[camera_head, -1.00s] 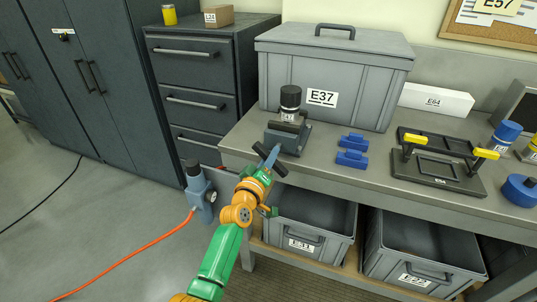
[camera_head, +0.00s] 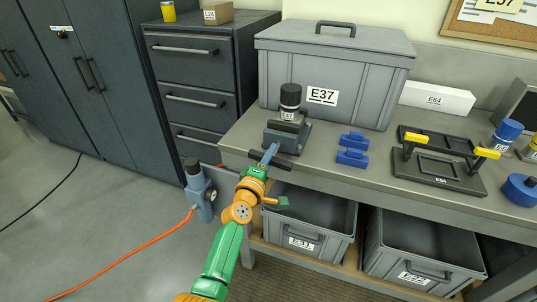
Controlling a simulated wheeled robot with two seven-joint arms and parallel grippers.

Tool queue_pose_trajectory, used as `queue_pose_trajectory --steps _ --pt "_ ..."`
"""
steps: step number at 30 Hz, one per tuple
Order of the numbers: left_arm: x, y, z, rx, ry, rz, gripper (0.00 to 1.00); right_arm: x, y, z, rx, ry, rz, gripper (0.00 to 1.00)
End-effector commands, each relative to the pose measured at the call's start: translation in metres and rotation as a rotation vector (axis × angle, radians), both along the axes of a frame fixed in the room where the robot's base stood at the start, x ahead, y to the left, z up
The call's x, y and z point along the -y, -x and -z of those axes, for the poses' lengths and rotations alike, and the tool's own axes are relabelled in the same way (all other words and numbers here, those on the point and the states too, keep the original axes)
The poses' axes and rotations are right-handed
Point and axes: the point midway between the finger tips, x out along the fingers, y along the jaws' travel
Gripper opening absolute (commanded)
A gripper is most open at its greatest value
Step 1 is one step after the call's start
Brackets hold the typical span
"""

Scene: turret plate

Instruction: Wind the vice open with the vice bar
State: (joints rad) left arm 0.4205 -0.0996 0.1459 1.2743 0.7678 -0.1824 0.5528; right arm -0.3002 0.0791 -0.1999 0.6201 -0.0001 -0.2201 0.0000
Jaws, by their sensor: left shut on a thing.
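The grey vice (camera_head: 296,137) sits at the bench's front left edge. A dark cylinder with a pale label (camera_head: 290,99) stands upright at its jaws. The dark vice bar (camera_head: 284,164) crosses the front of the vice, nearly level, its right end tilted slightly down. My left gripper (camera_head: 269,155) reaches up from below and is shut on the bar near its middle, hiding part of it and the screw behind. How wide the jaws stand is hard to tell. My right gripper is out of view.
Blue blocks (camera_head: 352,149) lie right of the vice, with a black frame with yellow handles (camera_head: 440,160) beyond. A large grey box E37 (camera_head: 365,85) stands behind. Open bins (camera_head: 315,215) are under the bench. A blue-grey device (camera_head: 199,192) with an orange hose stands left.

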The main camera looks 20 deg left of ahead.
Motion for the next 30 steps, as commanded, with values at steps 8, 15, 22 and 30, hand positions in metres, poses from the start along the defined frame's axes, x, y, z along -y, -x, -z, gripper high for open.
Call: queue_pose_trajectory --steps 8,15,22,30 --pt "0.001 -0.001 -0.007 0.013 0.017 0.0 0.0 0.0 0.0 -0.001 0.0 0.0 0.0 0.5" --pt "0.001 -0.001 -0.008 0.014 0.017 0.001 0.29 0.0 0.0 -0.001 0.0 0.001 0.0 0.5" --pt "0.0 -0.001 -0.005 0.009 0.014 0.0 0.56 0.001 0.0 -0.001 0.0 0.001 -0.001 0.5" --pt "0.001 0.01 -0.004 0.004 0.014 0.001 0.56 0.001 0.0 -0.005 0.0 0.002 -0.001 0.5"
